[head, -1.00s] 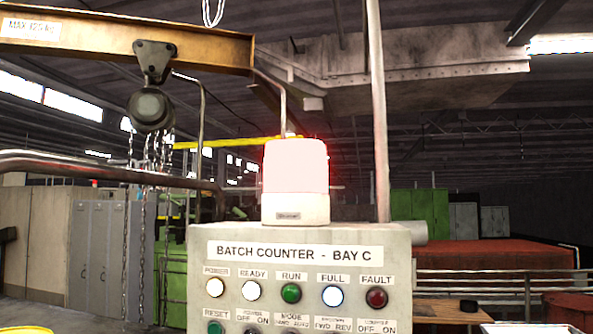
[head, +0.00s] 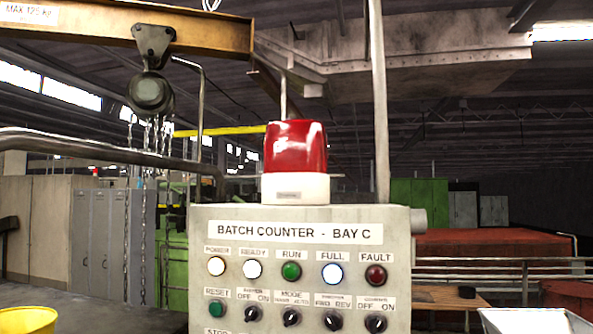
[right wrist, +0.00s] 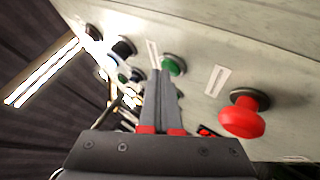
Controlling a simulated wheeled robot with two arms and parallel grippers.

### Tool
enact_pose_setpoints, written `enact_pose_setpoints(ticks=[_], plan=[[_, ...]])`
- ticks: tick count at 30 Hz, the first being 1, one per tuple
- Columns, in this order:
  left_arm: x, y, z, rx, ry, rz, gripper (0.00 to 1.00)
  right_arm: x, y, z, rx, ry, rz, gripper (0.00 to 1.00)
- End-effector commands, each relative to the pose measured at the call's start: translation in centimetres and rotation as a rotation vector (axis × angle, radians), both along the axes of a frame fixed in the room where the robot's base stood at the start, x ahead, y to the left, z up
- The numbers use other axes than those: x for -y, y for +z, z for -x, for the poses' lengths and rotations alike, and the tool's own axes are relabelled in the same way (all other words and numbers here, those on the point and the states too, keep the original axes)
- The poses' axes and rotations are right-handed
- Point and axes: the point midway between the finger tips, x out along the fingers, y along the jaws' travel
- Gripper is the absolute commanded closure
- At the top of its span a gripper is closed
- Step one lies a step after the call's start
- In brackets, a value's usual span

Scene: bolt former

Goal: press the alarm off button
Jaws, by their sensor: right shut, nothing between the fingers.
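The grey control panel (head: 203,300) marked "BATCH COUNTER - BAY C" stands in the middle of the head view. A red beacon (head: 295,148) on a white base sits on top and shows unlit. The panel has lamps, a green RESET button (head: 216,309) and several black selector knobs (head: 291,317); its lower part is cut off. No label reading alarm off is legible. In the right wrist view, my right gripper (right wrist: 163,72) is shut and empty, its tips close beside a green button (right wrist: 173,65); contact cannot be told. A red mushroom button (right wrist: 242,115) is to its right. My left gripper is not in view.
A yellow hoist beam (head: 200,40) with a hook block and chains (head: 152,95) hangs at upper left. A metal pipe (head: 100,150) runs at left. A yellow bin (head: 28,320) is at bottom left, and a pale tray (head: 535,321) at bottom right.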

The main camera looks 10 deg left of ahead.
Motion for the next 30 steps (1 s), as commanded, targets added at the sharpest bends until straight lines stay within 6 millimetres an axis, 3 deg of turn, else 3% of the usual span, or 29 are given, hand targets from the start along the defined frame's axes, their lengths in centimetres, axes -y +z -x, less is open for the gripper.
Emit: enact_pose_setpoints(ticks=[6, 16, 30], plan=[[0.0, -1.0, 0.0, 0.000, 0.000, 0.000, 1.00, 0.1, -0.3, 0.6, 0.001, -0.003, 0.000, 1.00], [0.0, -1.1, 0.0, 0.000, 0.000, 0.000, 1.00, 0.0, -0.2, 1.0, -0.001, 0.000, 0.001, 1.00], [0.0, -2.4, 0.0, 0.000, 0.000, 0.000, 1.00, 0.0, -0.1, 6.0, 0.002, 0.000, 0.001, 1.00]])
